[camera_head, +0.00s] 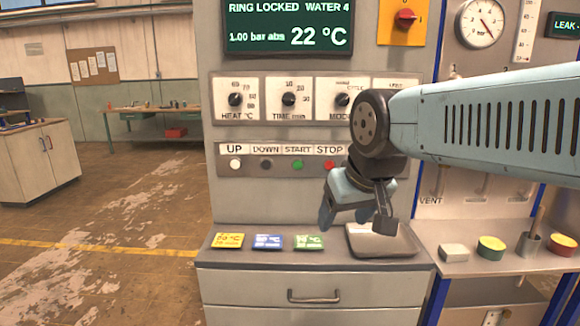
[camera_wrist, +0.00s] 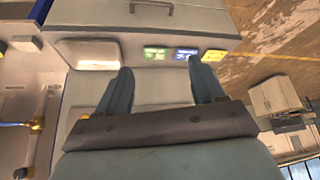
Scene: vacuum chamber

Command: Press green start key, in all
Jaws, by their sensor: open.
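The green start key (camera_head: 298,165) is a small round button under the START label on the panel in the head view. It sits between the dark DOWN key (camera_head: 266,165) and the red STOP key (camera_head: 329,165), with the white UP key (camera_head: 235,164) at the far left. My gripper (camera_head: 352,218) hangs in front of the cabinet, right of and below the green key, above the shelf and apart from the keys. In the wrist view its two fingers (camera_wrist: 160,90) are spread with nothing between them. The keys do not show in the wrist view.
A display (camera_head: 289,26) reads "RING LOCKED" and 22 °C. Knobs (camera_head: 288,99) sit above the keys. Yellow (camera_head: 228,240), blue (camera_head: 268,242) and green (camera_head: 309,242) cards and a grey tray (camera_head: 400,250) lie on the shelf. Jars stand on the right. Floor is free at left.

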